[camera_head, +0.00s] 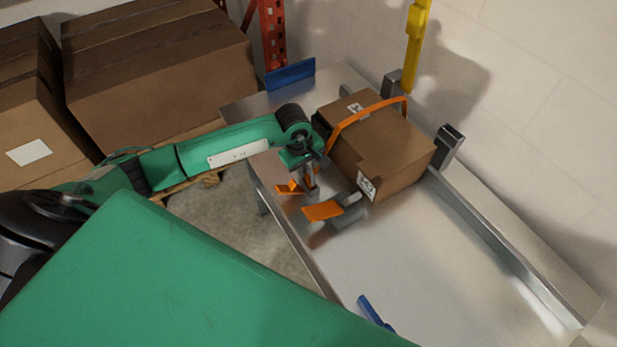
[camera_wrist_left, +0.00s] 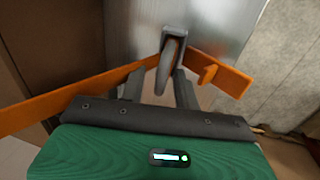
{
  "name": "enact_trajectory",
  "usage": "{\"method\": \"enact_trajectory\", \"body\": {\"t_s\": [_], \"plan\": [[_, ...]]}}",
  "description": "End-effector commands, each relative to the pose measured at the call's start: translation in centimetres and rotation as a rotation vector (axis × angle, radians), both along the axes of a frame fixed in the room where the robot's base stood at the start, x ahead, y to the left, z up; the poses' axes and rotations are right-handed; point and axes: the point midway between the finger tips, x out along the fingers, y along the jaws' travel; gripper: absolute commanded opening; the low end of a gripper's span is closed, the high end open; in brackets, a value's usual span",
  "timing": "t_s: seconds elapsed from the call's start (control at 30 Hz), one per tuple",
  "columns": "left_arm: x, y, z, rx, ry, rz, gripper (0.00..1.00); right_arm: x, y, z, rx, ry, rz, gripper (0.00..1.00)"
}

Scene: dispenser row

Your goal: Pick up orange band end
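A brown cardboard box (camera_head: 385,150) sits on the metal table (camera_head: 420,270). An orange band (camera_head: 365,115) runs across its top. Orange band pieces, the nearer one broad and flat (camera_head: 322,210), show in front of the box beside my left gripper (camera_head: 311,187). In the left wrist view the orange band (camera_wrist_left: 75,97) comes in from the left to my left gripper (camera_wrist_left: 168,65), and another orange length with a small tab (camera_wrist_left: 225,75) extends to its right. The grey fingers are at the band, but I cannot tell whether they grip it. My right gripper is not in view.
Large brown cartons (camera_head: 155,65) stand at the left. A metal rail (camera_head: 510,250) with upright posts lines the table's wall side. A yellow hanging tool (camera_head: 416,45) is above the back. A blue item (camera_head: 372,312) lies near the front edge. The table's middle is clear.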

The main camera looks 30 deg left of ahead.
Motion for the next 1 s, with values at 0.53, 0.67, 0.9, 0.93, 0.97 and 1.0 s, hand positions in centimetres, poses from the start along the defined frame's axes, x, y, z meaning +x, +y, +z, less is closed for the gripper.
{"method": "enact_trajectory", "body": {"t_s": [0.53,0.67,0.9,0.93,0.97,1.0], "plan": [[0.0,0.0,0.0,0.000,0.000,0.000,0.00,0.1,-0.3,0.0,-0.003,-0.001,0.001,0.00],[0.0,0.0,0.2,-0.001,-0.001,0.000,0.00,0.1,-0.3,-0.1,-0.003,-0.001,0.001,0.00],[0.1,0.0,2.4,-0.001,-0.005,-0.001,0.00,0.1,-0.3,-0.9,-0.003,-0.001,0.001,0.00],[0.1,0.0,2.9,0.000,-0.005,-0.002,0.00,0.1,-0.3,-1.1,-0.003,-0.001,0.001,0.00],[0.1,0.0,3.5,-0.001,-0.006,-0.002,0.00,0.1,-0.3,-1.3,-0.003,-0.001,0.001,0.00],[0.2,0.0,4.4,0.000,-0.007,-0.001,0.00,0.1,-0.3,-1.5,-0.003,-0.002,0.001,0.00]]}}
